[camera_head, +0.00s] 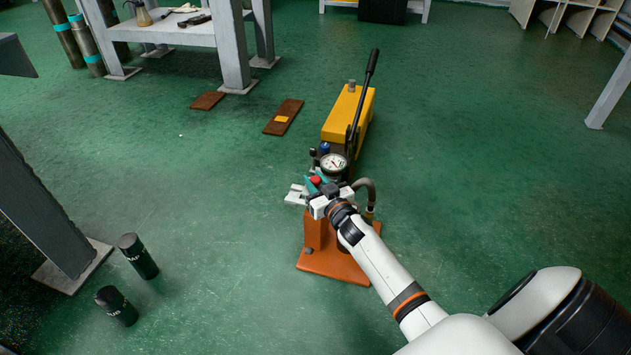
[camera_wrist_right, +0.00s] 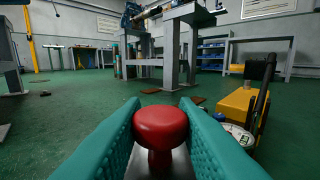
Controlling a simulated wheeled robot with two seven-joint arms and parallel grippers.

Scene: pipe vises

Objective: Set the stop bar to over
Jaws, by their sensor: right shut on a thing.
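My right gripper (camera_head: 319,186) reaches in from the lower right over an orange stand (camera_head: 315,232). Its teal fingers are shut on a red round knob (camera_head: 316,181). In the right wrist view the red knob (camera_wrist_right: 161,124) sits between both teal fingers, with a short red stem below it. A pale flat metal piece lies under the knob and is partly hidden by the gripper. I cannot tell which part is the stop bar or how it is set. My left gripper is not in view.
A round gauge (camera_head: 333,163) and a yellow pump body (camera_head: 348,115) with a long black lever (camera_head: 366,82) stand just behind the gripper. A curved hose (camera_head: 371,193) is beside it. Open green floor surrounds the stand.

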